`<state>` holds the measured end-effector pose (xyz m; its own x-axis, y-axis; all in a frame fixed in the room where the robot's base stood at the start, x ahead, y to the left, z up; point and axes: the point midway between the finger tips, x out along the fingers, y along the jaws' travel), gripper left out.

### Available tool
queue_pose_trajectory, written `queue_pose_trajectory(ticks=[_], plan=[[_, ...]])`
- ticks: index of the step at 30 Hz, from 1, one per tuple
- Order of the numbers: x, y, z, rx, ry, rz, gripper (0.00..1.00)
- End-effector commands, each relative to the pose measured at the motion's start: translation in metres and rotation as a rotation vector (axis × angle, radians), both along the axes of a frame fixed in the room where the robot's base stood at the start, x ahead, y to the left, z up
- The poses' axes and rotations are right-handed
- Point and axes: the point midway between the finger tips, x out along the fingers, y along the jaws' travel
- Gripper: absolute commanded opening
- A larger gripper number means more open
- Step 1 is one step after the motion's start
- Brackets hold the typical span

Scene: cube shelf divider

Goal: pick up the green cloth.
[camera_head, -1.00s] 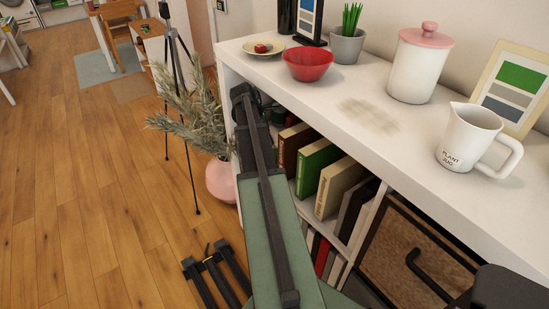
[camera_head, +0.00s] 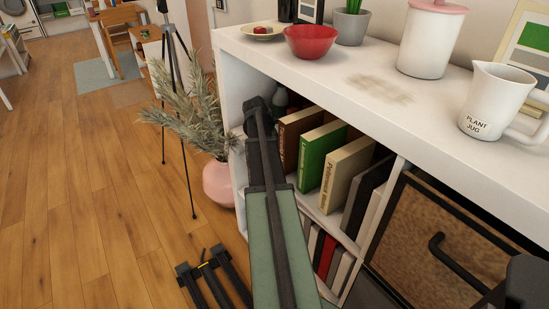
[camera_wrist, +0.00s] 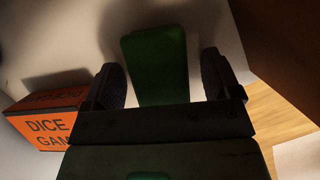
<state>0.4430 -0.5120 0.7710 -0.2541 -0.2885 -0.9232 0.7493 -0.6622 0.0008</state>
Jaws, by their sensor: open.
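In the wrist view a dark green, soft-edged shape (camera_wrist: 153,45), which looks like the green cloth, stands out against a pale shelf surface. My gripper (camera_wrist: 161,62) is open, with one dark finger on each side of the green shape and visible gaps to it. Whether the green shape lies level with the fingertips or beyond them I cannot tell. In the head view my arm reaches into the upper left compartment of the white shelf (camera_head: 333,93); there the gripper and the cloth are hidden.
An orange dice game box (camera_wrist: 45,122) is left of the fingers. A red bowl (camera_head: 309,43) and a white jug (camera_head: 492,100) stand on top. A plant in a pink vase (camera_head: 218,184) is left outside.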

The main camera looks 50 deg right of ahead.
Motion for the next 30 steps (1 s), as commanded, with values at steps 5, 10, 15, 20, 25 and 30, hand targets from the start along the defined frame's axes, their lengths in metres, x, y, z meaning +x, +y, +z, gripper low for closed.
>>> queue_pose_trajectory(ticks=[5, 10, 15, 20, 25, 30], plan=[[-0.0005, 0.0002, 0.0014, 0.001, -0.001, 0.0, 0.83], [-0.0004, 0.0003, 0.0003, 0.001, -0.001, 0.0, 0.83], [-0.0002, 0.0003, 0.0002, 0.001, -0.001, 0.0, 0.66], [-0.0002, 0.0003, 0.0002, 0.001, -0.001, 0.0, 0.42], [-0.0002, 0.0003, 0.0002, 0.001, -0.001, 0.0, 0.27], [-0.0003, 0.0003, 0.0024, 0.001, -0.001, 0.0, 0.26]])
